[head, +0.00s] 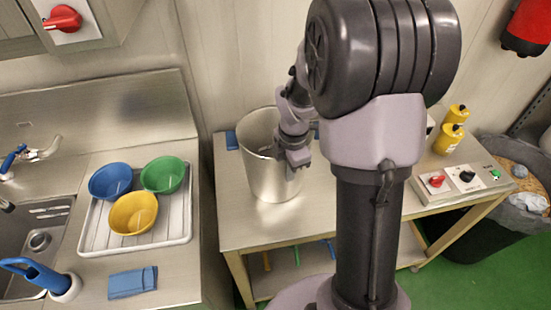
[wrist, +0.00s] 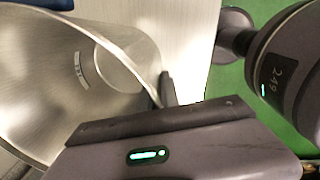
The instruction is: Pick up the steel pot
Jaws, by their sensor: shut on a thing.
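The steel pot (head: 262,180) stands upright on the steel table, left of my arm in the head view. It is a tall, open metal vessel and looks empty. In the wrist view the pot (wrist: 45,75) fills the left side, with its inner wall and a small marked plate inside showing. My gripper (head: 297,160) is at the pot's right side in the head view. In the wrist view my gripper (wrist: 165,95) is shut on the pot's wall at the rim. The far finger is partly hidden behind the wall.
The steel table (head: 235,225) also holds a control box (head: 460,182) and yellow bottles (head: 449,138) at right. Left is a sink counter with a white tray (head: 180,228) of blue, green and yellow bowls. A dark bin (head: 490,215) stands far right.

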